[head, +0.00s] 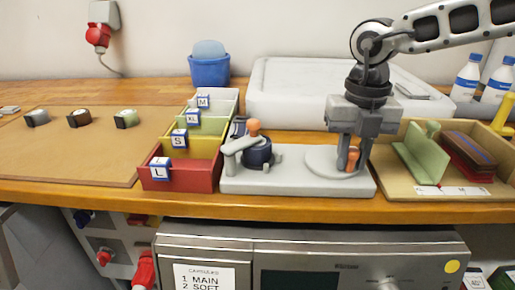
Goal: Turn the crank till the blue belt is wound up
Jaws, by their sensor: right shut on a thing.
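A light grey winding device (290,184) stands near the front edge of the wooden table. On its left is a dark blue roll (258,154), which looks like the blue belt, with a grey arm (241,143) and an orange knob (254,127) above it. On its right is a round grey crank disc (318,161) with an upright orange handle (353,160). My right gripper (352,154) points down and is shut on this handle, at the disc's right side. Its fingers hide part of the handle. I cannot see a loose belt end clearly. My left gripper is out of view.
Left of the device are coloured bins (182,181) labelled L, S, XL and M. A wooden tray (390,177) with green and dark red pieces is close on the right. A white case (290,92) is behind. Small rolls (79,118) lie on the brown mat at left.

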